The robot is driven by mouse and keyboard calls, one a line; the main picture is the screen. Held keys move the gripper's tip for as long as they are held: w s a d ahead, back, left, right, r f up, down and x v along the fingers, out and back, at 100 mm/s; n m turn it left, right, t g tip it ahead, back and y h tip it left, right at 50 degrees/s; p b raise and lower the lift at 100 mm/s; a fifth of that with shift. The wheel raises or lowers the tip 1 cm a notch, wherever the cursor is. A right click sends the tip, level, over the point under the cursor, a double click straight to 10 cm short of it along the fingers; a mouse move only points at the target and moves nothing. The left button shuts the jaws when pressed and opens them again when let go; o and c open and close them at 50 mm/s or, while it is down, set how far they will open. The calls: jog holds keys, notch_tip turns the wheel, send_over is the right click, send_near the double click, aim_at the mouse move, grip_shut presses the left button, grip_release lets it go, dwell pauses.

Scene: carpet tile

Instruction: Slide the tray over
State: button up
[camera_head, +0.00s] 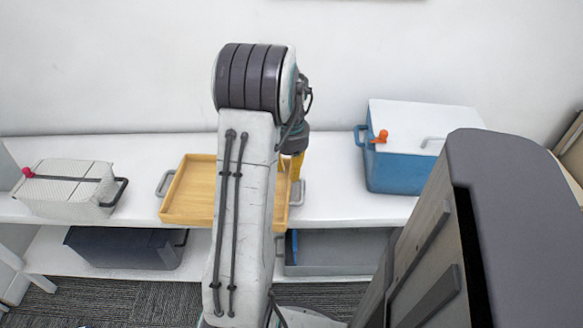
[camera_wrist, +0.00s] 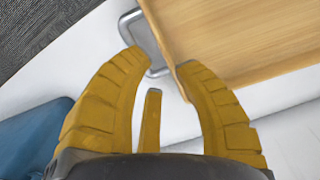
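The tray (camera_head: 190,190) is a shallow wooden tray with grey metal handles at its left and right ends. It lies on the white upper shelf, and my arm hides part of its right half. In the wrist view, the tray (camera_wrist: 235,35) fills the upper right, with one metal handle (camera_wrist: 136,32) along its edge. My gripper (camera_wrist: 160,62) has yellow fingers spread apart at the tray's right end. One fingertip is by the handle and the other overlaps the tray's edge; contact cannot be told. In the head view, my gripper (camera_head: 296,167) is mostly hidden behind my arm.
A blue box with a white lid (camera_head: 400,165) stands right of the tray. A light patterned box (camera_head: 70,190) stands left. Dark bin (camera_head: 125,248) and grey bin (camera_head: 335,252) sit on the lower shelf. Bare shelf (camera_head: 335,185) lies between tray and blue box.

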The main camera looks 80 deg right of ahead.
jog(key=shift+a+n, duration=0.25)
jog(key=shift+n, duration=0.55)
jog(key=shift+f, duration=0.1)
jog(key=shift+f+b, duration=0.85)
jog(key=shift+f, duration=2.7)
jog(key=shift+c, duration=0.4)
grip_shut()
